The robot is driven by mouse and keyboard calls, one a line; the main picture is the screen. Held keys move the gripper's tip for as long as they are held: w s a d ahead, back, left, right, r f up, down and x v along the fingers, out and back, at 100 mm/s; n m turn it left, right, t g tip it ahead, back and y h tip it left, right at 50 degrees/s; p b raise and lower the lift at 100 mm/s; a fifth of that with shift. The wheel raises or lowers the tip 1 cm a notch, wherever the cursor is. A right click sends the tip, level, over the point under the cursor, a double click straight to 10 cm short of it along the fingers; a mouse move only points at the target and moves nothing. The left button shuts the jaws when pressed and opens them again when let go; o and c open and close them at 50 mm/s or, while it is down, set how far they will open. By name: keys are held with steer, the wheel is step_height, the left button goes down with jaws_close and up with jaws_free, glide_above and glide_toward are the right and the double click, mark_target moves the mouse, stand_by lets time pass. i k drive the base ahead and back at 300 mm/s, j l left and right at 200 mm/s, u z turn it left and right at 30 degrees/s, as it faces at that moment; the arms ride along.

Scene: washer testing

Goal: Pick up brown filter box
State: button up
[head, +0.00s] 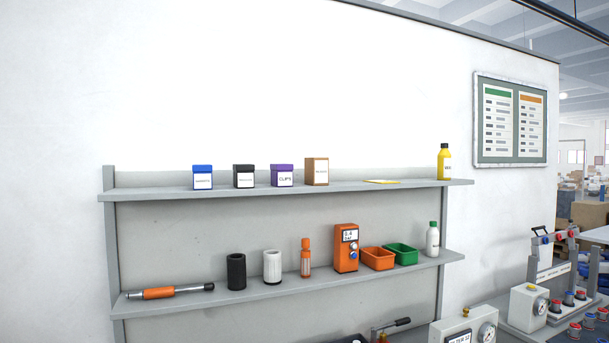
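The brown box (317,171) stands upright on the top shelf, with a white label on its front that is too small to read. To its left, in a row, stand a purple box (281,175) labelled "CLIPS", a black box (243,176) and a blue box (202,177). A flat yellow item (382,181) lies on the shelf to the right of the brown box. My gripper does not show in the head view.
The grey top shelf (345,189) also holds a yellow bottle (445,162) at its right end. The lower shelf (205,299) holds an orange meter (346,249), orange and green bins, cylinders, and a tool. Test equipment (465,330) stands at lower right.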

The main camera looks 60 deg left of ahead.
mark_target(316, 169)
steer(key=u, duration=1.8)
steer(key=i+u, duration=0.15)
